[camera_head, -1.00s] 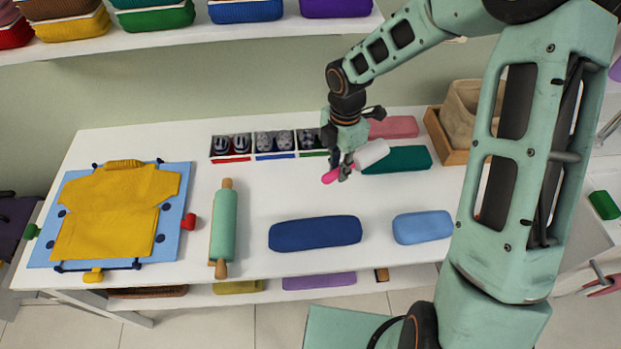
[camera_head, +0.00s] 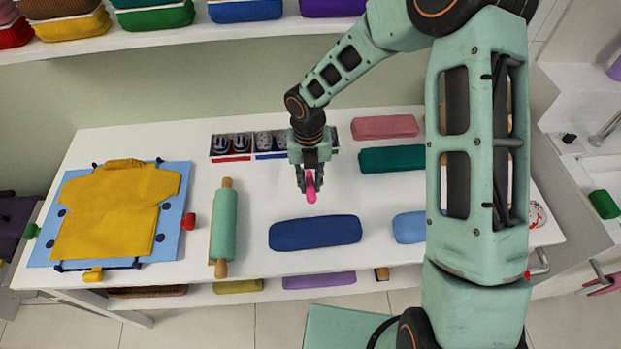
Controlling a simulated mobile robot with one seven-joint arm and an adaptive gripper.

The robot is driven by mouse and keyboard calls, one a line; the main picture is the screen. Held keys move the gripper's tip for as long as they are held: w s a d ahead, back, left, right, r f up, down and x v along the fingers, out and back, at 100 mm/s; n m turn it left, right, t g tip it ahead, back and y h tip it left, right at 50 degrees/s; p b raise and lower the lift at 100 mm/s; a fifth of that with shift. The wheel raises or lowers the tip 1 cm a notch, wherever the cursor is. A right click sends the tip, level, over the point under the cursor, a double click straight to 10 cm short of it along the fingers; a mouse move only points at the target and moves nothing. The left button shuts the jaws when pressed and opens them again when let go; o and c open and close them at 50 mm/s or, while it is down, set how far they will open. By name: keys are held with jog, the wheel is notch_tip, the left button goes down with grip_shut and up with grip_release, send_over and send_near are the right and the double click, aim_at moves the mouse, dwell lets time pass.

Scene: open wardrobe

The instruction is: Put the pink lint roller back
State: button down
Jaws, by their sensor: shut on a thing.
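My gripper (camera_head: 309,184) is shut on the pink lint roller (camera_head: 311,194), above the white table (camera_head: 262,190). The roller's pink end points down and toward the camera between the fingers. The rest of the roller is hidden behind the gripper. My gripper is behind the dark blue rolled cloth (camera_head: 315,233) in the picture, in front of the compartment box (camera_head: 240,145) at the back of the table. I cannot tell how high the roller is above the table top.
A green rolling pin (camera_head: 223,225) and a yellow shirt (camera_head: 115,215) on a blue board (camera_head: 172,205) lie to the left. Teal (camera_head: 390,159), pink (camera_head: 385,127) and light blue (camera_head: 408,227) rolls lie to the right. A shelf (camera_head: 250,35) with baskets hangs above.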

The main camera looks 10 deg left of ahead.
jog(key=shift+f+b, duration=2.75)
jog(key=shift+f, duration=1.1)
jog(key=shift+f, duration=0.3)
jog(key=c, duration=1.7)
grip_release()
jog(key=shift+c, duration=0.2)
jog(key=shift+o, duration=0.4)
jog(key=shift+r, duration=0.1)
notch_tip(320, 180, up, 6)
jog(key=p, duration=0.5)
jog(key=shift+r, duration=1.45)
